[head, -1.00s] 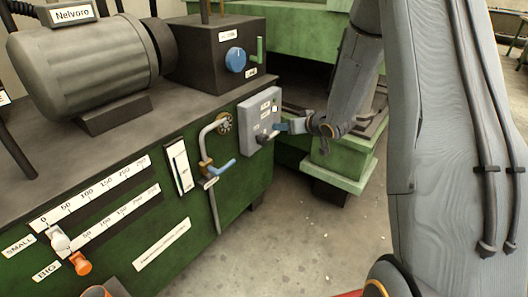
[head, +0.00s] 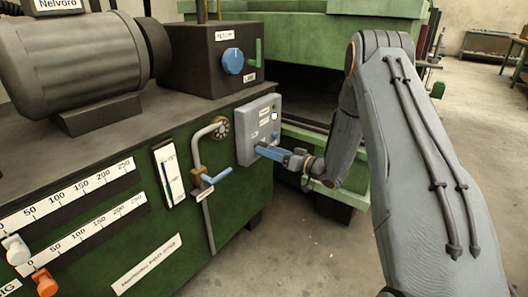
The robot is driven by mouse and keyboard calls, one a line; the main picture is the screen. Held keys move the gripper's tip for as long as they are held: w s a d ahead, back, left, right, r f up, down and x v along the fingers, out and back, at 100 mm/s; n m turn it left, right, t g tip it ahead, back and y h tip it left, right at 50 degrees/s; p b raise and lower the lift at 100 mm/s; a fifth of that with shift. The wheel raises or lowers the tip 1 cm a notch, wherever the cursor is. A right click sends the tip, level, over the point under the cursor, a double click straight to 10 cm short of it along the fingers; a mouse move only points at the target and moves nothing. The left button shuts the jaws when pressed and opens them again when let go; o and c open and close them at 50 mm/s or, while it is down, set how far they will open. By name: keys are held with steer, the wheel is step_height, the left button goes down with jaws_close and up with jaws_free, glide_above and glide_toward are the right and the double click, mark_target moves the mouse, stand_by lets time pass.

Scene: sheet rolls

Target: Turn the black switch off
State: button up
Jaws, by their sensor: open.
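The grey switch box (head: 244,128) is mounted on the right end of the green machine's front. A small dark part (head: 275,136) shows on its face, just above my gripper; I take it to be the black switch, partly hidden. My gripper (head: 259,150) has blue fingers and comes in from the right, with its tips at the lower part of the box face. The fingers show nearly edge-on, and nothing is seen held. Whether they touch the switch cannot be told.
A blue-handled valve (head: 217,177) on a grey pipe is left of the box. A dark box with a blue knob (head: 233,61) stands on the machine top, beside a motor (head: 75,65). A green machine (head: 310,48) stands behind. The floor (head: 300,245) in front is clear.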

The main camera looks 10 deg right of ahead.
steer(key=shift+x, duration=1.25)
steer(key=c, duration=1.1)
steer(key=shift+o, duration=0.2)
